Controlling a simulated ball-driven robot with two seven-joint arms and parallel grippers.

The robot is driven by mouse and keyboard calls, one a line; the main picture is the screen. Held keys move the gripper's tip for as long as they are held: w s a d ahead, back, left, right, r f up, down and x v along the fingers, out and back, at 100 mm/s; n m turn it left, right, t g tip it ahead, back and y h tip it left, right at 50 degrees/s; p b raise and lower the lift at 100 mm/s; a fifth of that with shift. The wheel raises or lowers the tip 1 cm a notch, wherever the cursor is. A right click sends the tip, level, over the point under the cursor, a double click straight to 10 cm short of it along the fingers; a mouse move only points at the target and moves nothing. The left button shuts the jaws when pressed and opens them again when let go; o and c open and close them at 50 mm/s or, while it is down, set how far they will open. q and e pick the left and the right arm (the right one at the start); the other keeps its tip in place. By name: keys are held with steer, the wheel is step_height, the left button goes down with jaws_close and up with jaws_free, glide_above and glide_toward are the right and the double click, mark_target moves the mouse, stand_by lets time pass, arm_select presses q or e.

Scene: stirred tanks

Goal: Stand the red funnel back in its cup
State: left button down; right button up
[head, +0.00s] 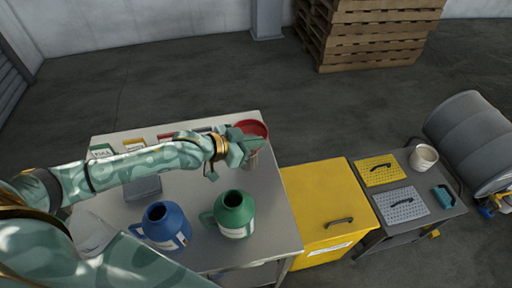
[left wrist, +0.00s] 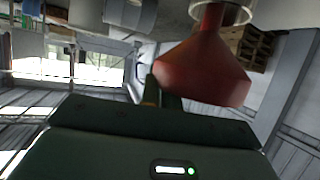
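The red funnel (head: 252,127) is at the far right corner of the grey table, wide mouth up. In the left wrist view the funnel (left wrist: 203,72) appears upside down, its narrow spout reaching into the clear rim of the cup (left wrist: 236,12). In the head view part of the cup (head: 253,159) shows below the funnel; how deep the spout sits is hidden. My left gripper (head: 241,147) is at the funnel's rim, its fingers (left wrist: 163,92) close together and seemingly pinching the wall. My right gripper is not in view.
A blue jug (head: 166,225) and a green jug (head: 234,214) stand on the table (head: 270,225) near my arm. Small labelled items line its back edge. A yellow cabinet (head: 318,210) adjoins on the right, then a grey cart (head: 390,213) with a white pot (head: 423,157).

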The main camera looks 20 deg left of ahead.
arm_select(q)
steer(key=shift+f, duration=0.8)
steer(key=shift+f, duration=0.1)
steer(key=shift+f, duration=0.3)
steer(key=c, duration=1.6)
jaws_free()
steer(key=shift+c, duration=0.2)
steer(key=shift+r, duration=0.3)
steer(key=p+v, duration=0.3)
steer(key=v, duration=0.9)
steer(key=shift+p, duration=0.35)
steer(key=shift+r, duration=0.15)
